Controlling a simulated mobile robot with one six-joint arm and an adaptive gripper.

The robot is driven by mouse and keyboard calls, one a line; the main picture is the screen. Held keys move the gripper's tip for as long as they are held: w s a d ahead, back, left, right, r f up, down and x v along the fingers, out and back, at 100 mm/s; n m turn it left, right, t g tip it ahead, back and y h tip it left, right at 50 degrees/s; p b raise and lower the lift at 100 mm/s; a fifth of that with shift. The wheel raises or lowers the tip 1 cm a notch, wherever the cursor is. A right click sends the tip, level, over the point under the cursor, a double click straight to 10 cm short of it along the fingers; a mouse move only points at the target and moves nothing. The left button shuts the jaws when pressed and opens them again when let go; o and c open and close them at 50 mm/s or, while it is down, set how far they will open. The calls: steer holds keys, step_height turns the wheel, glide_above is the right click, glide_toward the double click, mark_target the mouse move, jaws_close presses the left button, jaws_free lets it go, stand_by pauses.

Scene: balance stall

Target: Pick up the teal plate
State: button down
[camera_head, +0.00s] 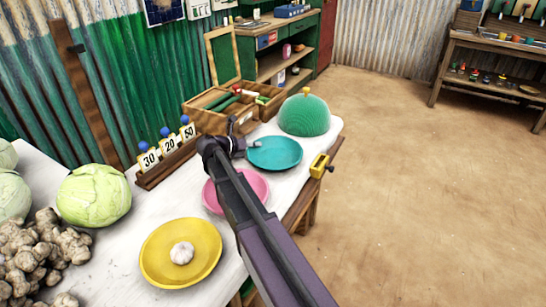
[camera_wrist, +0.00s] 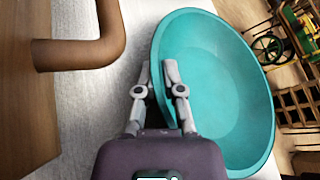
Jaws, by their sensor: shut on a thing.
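The teal plate (camera_head: 280,152) is at the far end of the white-topped table, in front of the green dome. It fills the right half of the wrist view (camera_wrist: 225,90). My gripper (camera_head: 251,147) reaches its left edge in the head view. In the wrist view my gripper (camera_wrist: 158,80) has one finger on each side of the plate's rim and is shut on it. Whether the plate touches the tabletop or hangs just above it, I cannot tell.
A pink plate (camera_head: 260,187) lies partly under my arm. A yellow plate (camera_head: 154,258) holds a garlic bulb (camera_head: 181,253). The green dome (camera_head: 304,116) stands close behind the teal plate. A yellow device (camera_head: 320,166) sits at the table's right edge. Number cards (camera_head: 170,146) stand left.

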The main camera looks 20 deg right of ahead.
steer(key=shift+r, duration=0.1)
step_height(320, 180, up, 3)
steer(key=p, duration=0.3)
steer(key=shift+r+p, duration=0.2)
steer(key=shift+p, duration=0.15)
steer(key=r+p, duration=0.1)
glide_above(273, 179)
steer(key=shift+w+d+r, duration=0.1)
steer(key=shift+w+r, duration=0.05)
stand_by(0.8)
